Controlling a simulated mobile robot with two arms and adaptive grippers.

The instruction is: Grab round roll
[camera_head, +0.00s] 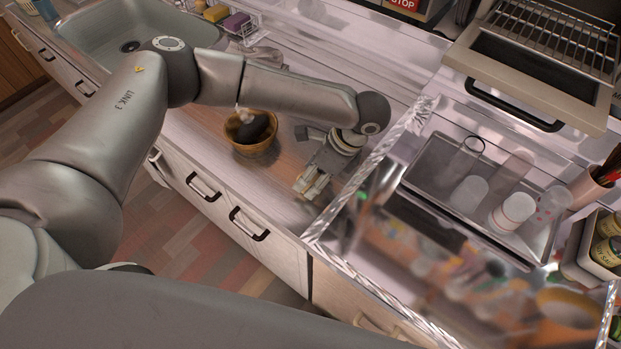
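I cannot clearly pick out a round roll. A brown bowl (237,146) stands on the wooden counter near the centre, with a dark, rounded item (259,129) and a small pale piece in it; I cannot tell what they are. My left arm reaches over from the left, above and behind the bowl. My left gripper (311,188) points down toward the counter's front edge, to the right of the bowl and apart from it. Its fingers look close together, and nothing clear shows between them. My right gripper is not in view.
A clear-walled box (372,170) stands right of my gripper. A grill oven (535,85) is at back right, a sink (100,35) at back left. Counter between bowl and gripper is clear.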

